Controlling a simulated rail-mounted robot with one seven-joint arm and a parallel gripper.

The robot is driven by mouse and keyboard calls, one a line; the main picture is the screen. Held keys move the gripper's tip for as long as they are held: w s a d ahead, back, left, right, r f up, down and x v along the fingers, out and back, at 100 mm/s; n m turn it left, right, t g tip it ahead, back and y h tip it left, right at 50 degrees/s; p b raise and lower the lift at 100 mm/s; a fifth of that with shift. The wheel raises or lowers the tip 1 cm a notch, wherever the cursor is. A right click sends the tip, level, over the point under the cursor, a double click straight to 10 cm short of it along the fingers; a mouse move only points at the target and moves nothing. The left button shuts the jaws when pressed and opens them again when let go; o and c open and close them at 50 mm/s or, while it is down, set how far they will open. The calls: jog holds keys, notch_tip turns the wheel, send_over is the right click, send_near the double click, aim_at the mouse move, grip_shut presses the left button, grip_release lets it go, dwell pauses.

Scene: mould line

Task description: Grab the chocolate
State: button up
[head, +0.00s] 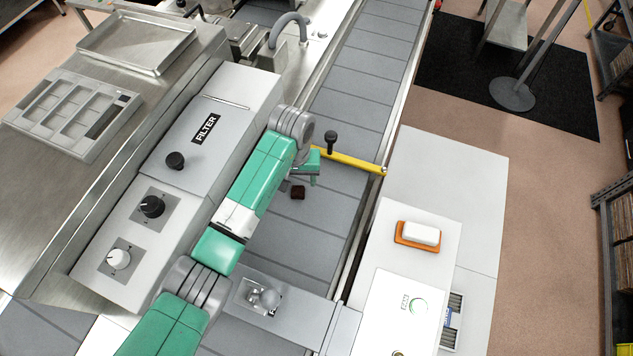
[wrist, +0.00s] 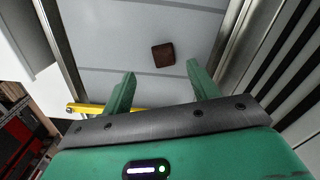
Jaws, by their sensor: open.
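The chocolate (head: 298,192) is a small dark brown block lying on the grey conveyor belt (head: 325,235). In the wrist view the chocolate (wrist: 163,55) lies flat on the belt, beyond the fingertips and between their lines, a little nearer the right finger. My gripper (wrist: 158,78) is open and empty, with its two green fingers apart. In the head view my gripper (head: 314,168) hangs over the belt, just above the chocolate in the picture, and is partly hidden by my wrist.
A yellow bar (head: 350,162) with a black knob (head: 331,138) crosses the belt beside my gripper. The filter housing (head: 190,150) stands left of the belt. A white cabinet (head: 440,180) with a white block on an orange tray (head: 400,236) stands right. Metal rails edge the belt.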

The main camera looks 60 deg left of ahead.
aim_at(298, 193)
notch_tip(298, 193, down, 2)
jog(key=shift+s, duration=0.15)
jog(key=f, duration=0.5)
jog(key=shift+a+f, duration=0.1)
jog(key=shift+a, duration=0.15)
jog(key=c, duration=1)
